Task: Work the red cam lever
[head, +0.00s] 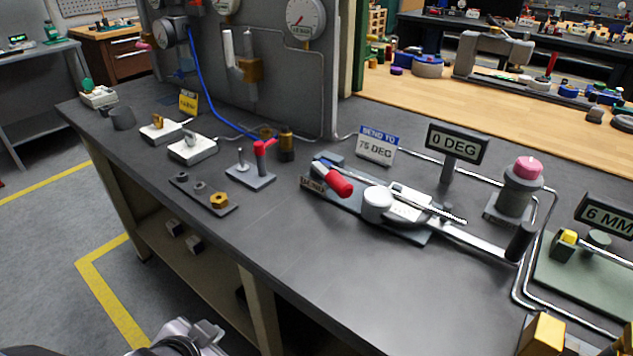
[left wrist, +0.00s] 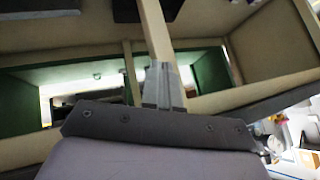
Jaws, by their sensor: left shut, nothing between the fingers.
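A small red lever (head: 263,146) stands upright on a grey base plate (head: 250,178) near the middle of the bench, beside a thin grey post. A larger red grip (head: 335,182) lies tilted on the bending fixture (head: 405,212) to its right. I cannot tell for certain which red part is the cam lever. My left gripper (left wrist: 164,88) is shut and empty in the left wrist view, facing beige framing and open shelf bays. Grey parts of my left arm show at the bottom of the head view, below and in front of the bench, apart from both red parts.
The bench front edge and its legs lie between my left arm and the bench top. A dark strip with a brass nut (head: 219,200) lies near the front edge. A blue hose (head: 208,90) hangs behind. The bench front centre (head: 310,250) is clear.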

